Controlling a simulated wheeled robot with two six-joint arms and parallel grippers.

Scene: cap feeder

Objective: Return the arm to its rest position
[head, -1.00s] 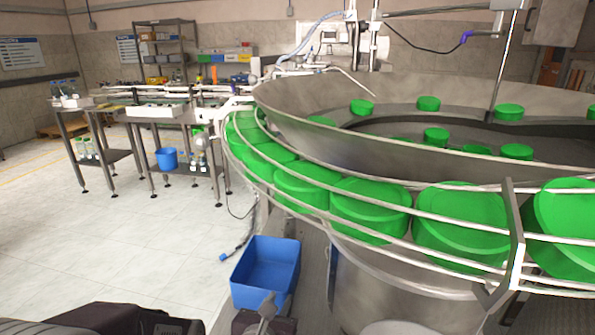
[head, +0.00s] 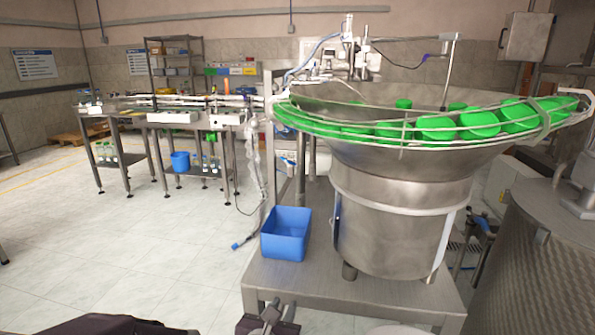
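A dark arm part of mine shows at the bottom left. My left gripper cannot be made out. The cap feeder bowl (head: 400,215) stands on the steel table (head: 350,300), with green caps (head: 437,128) along its railed upper track.
A blue bin (head: 286,234) sits on the table's left part, left of the bowl. A large metal drum (head: 535,275) stands at the right. Work tables (head: 160,118) with bottles and a blue bucket (head: 180,161) stand at the back left. The tiled floor at left is clear.

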